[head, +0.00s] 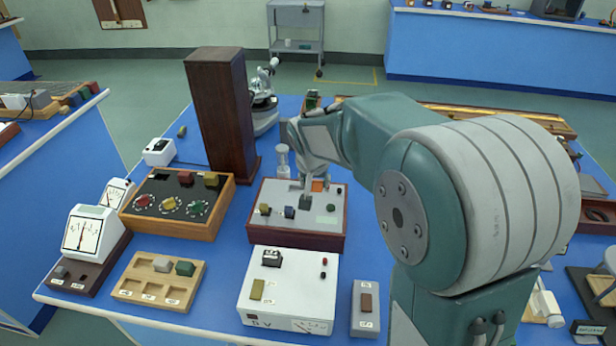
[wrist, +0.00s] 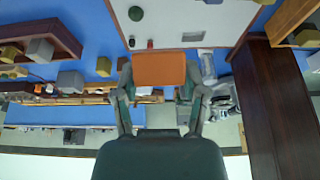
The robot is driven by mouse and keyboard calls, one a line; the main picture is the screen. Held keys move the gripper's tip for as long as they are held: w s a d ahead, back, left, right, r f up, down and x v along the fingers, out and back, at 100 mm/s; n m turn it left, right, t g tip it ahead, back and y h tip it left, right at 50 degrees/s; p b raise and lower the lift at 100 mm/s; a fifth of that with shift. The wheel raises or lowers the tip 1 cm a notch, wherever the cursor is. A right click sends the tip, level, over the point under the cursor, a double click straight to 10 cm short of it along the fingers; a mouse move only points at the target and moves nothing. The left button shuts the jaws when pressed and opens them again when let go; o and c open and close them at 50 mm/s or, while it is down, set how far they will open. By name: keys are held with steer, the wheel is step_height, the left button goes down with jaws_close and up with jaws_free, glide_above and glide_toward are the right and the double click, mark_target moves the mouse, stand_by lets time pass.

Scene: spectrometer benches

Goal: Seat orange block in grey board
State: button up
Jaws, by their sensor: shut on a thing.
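The orange block (head: 319,186) is in my gripper (head: 310,184), near the back half of the grey board (head: 272,196). In the wrist view the orange block (wrist: 158,69) lies between the two fingers of my gripper (wrist: 160,88), which are shut on it. A grey rectangular patch (wrist: 193,36) shows on the pale board face (wrist: 175,15) beyond the block. The board has a dark red frame and carries yellow, blue and green pieces. I cannot tell whether the block touches the board; my fingers hide part of it.
A tall dark wooden column (head: 220,115) stands left behind the board. A wooden box with round dials (head: 172,204) is on the left. A white power box (head: 288,290) is in front. A small grey holder with a brown block (head: 366,308) stands front right.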

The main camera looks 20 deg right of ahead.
mark_target(316, 181)
steer(key=shift+s+r, duration=0.25)
steer(key=shift+r, duration=1.4)
